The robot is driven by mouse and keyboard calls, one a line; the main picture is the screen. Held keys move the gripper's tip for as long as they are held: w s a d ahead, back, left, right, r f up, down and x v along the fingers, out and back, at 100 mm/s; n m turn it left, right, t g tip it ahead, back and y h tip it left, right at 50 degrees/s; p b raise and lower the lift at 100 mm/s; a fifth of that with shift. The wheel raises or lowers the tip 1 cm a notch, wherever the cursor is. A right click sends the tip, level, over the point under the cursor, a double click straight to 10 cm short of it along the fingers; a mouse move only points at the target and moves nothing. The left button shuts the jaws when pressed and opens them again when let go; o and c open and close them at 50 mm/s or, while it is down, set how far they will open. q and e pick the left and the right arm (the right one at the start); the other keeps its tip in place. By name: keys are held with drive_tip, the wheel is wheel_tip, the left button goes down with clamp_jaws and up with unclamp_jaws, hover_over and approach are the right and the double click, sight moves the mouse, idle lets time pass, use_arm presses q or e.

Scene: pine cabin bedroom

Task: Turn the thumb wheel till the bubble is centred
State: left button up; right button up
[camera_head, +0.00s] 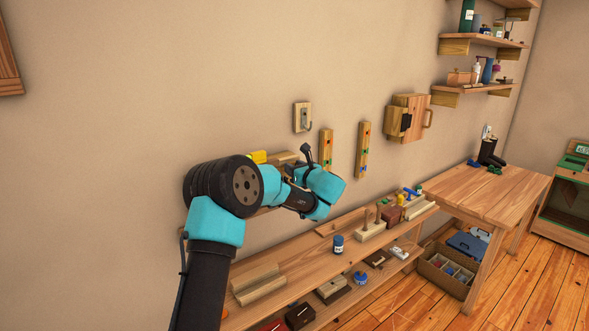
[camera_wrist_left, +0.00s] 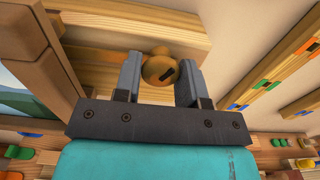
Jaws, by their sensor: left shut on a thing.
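In the left wrist view, a round wooden thumb wheel (camera_wrist_left: 158,70) with a dark mark on its face sits below a wooden shelf-like board (camera_wrist_left: 130,28). My left gripper (camera_wrist_left: 159,76) is shut on the wheel, one grey finger on each side. In the head view, my left gripper (camera_head: 296,176) is up at the wall by the wooden board (camera_head: 284,157), and the wheel is hidden behind my arm. A yellow piece (camera_head: 257,157) shows on top of the board, perhaps the level. I cannot see the bubble. My right gripper is in neither view.
A metal hook (camera_head: 303,118) on a plate and two upright wooden strips (camera_head: 326,150) (camera_head: 363,150) are on the wall to the right. A long low bench (camera_head: 275,268) with small blocks and jars runs below. A wooden table (camera_head: 490,192) stands at the right.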

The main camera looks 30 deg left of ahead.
use_arm(q)
drive_tip(key=shift+c, duration=1.3)
drive_tip(key=shift+n, duration=2)
drive_tip(key=o, duration=0.9)
drive_tip(key=shift+c, duration=0.2)
